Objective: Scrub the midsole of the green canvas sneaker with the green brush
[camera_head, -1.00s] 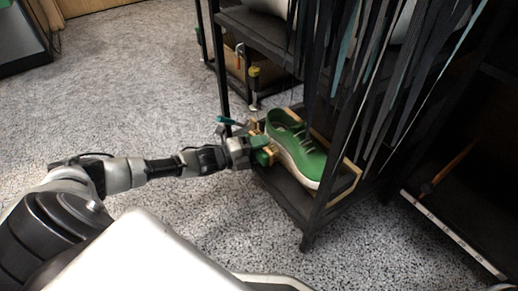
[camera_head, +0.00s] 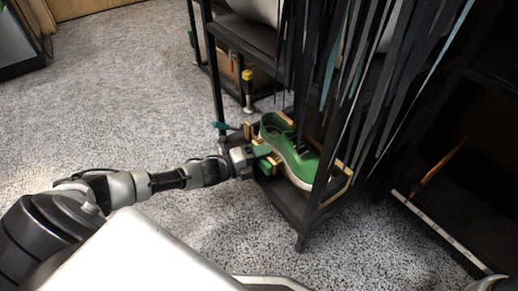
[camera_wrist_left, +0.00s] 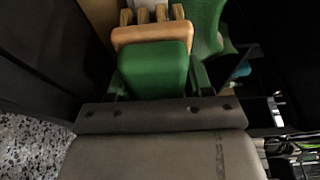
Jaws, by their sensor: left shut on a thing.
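The green canvas sneaker (camera_head: 300,159) with a pale midsole sits upright on a low black shelf of the rack, inside a light wooden frame. My left gripper (camera_head: 258,154) reaches in from the left, beside the sneaker's left side. It is shut on the green brush (camera_wrist_left: 154,68), whose green block, wooden strip and tan bristle tufts show in the left wrist view. The tufts point toward the sneaker (camera_wrist_left: 207,25); I cannot tell whether they touch the midsole. My right gripper is not in view.
Black rack posts and dark hanging strips (camera_head: 385,90) stand close in front of and right of the sneaker. A yellow-and-black-handled tool (camera_head: 247,85) is behind the shelf. A teal handle (camera_head: 226,126) is near the gripper. The speckled floor (camera_head: 130,95) at left is open.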

